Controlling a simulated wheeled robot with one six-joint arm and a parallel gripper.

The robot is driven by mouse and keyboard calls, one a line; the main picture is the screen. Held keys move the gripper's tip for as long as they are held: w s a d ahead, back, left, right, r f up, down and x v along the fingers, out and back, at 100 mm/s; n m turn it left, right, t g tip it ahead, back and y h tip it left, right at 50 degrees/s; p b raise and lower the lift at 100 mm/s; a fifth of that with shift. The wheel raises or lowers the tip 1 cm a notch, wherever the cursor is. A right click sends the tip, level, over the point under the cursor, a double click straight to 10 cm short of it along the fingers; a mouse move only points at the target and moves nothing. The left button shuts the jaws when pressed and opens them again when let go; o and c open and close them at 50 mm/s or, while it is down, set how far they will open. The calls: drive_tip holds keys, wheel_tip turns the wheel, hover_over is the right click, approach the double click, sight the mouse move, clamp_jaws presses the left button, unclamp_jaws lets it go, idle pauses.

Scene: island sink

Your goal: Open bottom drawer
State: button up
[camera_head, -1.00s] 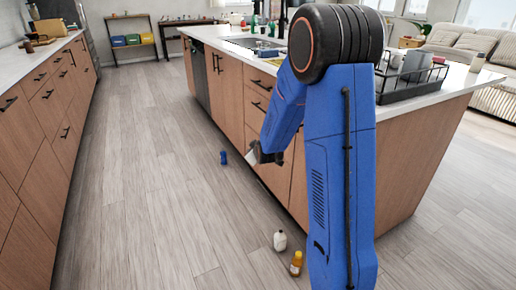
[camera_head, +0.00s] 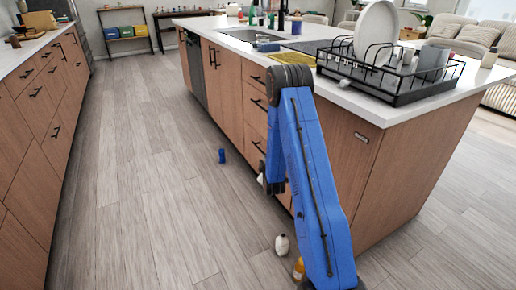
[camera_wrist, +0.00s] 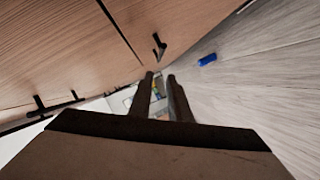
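The island's drawer stack (camera_head: 256,120) has black bar handles, including an upper handle (camera_head: 259,103) and a lower one (camera_head: 258,147). My arm covers much of the lower drawer fronts, so the bottom drawer is mostly hidden. No drawer stands visibly open. My gripper (camera_head: 266,185) is low beside the drawer fronts, partly hidden by my arm. In the wrist view, my gripper (camera_wrist: 163,80) has two dark fingers slightly apart with nothing between them. A black handle (camera_wrist: 160,46) is just past the fingertips on a wood front. I cannot tell whether it is touched.
A white bottle (camera_head: 282,245) and an amber bottle (camera_head: 298,268) stand on the floor near my arm. A blue object (camera_head: 221,156) lies in the aisle. Cabinets (camera_head: 30,150) line the left. A dish rack (camera_head: 390,75) is on the counter. The aisle floor is otherwise clear.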

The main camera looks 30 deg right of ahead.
sight(258, 148)
drive_tip(key=x, duration=1.7)
drive_tip(key=shift+w+d+f, duration=0.1)
drive_tip(key=shift+w+d, duration=0.05)
drive_tip(key=shift+w, duration=0.1)
clamp_jaws()
